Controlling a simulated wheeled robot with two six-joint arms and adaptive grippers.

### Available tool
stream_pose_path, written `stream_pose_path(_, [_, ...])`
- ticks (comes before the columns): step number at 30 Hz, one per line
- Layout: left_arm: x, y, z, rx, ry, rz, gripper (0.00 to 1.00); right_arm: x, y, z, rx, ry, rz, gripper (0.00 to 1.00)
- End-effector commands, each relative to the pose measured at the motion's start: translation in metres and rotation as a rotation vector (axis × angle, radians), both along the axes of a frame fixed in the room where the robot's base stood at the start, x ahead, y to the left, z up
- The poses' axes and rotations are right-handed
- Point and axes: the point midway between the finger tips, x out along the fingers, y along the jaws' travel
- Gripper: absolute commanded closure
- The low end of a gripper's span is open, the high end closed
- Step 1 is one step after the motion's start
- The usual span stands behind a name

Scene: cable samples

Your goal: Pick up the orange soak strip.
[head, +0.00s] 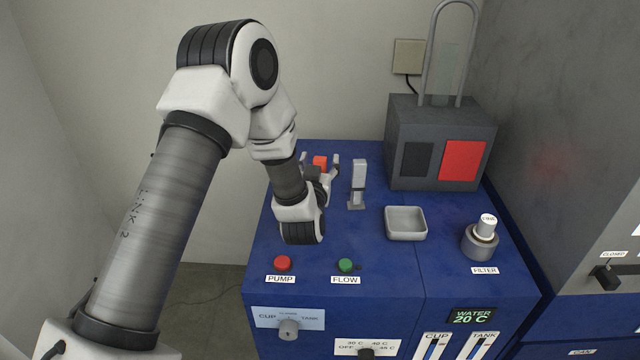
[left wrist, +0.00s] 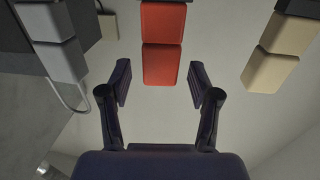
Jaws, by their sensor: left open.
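The orange soak strip (head: 319,162) shows only as a small orange patch behind my left wrist in the head view. In the left wrist view the strip (left wrist: 163,45) is a red-orange two-part block at top centre. My left gripper (head: 320,168) is open, with one finger on each side of the strip. In the left wrist view the fingertips of my left gripper (left wrist: 159,80) are apart, with a gap on both sides of the strip's near end. Whether the strip lies fully between the pads is unclear. Its far end is cut off. My right gripper is not in view.
A grey strip (head: 358,180) stands right of the gripper; a beige strip (left wrist: 278,45) is on the other side. The blue bench (head: 385,275) also holds a grey tray (head: 405,223), a dark box (head: 440,120), a filter (head: 480,242) and red and green buttons.

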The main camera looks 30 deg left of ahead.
Motion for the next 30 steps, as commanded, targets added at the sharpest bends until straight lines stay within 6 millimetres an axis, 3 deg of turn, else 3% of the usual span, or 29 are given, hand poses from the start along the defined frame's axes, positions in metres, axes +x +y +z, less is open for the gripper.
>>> stream_pose_path(4, [0.0,0.0,0.0,0.0,0.0,0.0,0.41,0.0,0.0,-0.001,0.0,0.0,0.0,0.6])
stream_pose_path(9, [0.0,0.0,0.0,0.0,0.0,0.0,1.0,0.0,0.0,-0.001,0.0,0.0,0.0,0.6])
stream_pose_path(22, [-0.001,0.0,0.005,0.0,0.0,0.0,1.0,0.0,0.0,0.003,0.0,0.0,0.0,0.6])
stream_pose_path(30, [0.0,0.0,0.038,0.001,-0.003,0.001,1.0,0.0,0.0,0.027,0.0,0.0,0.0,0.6])
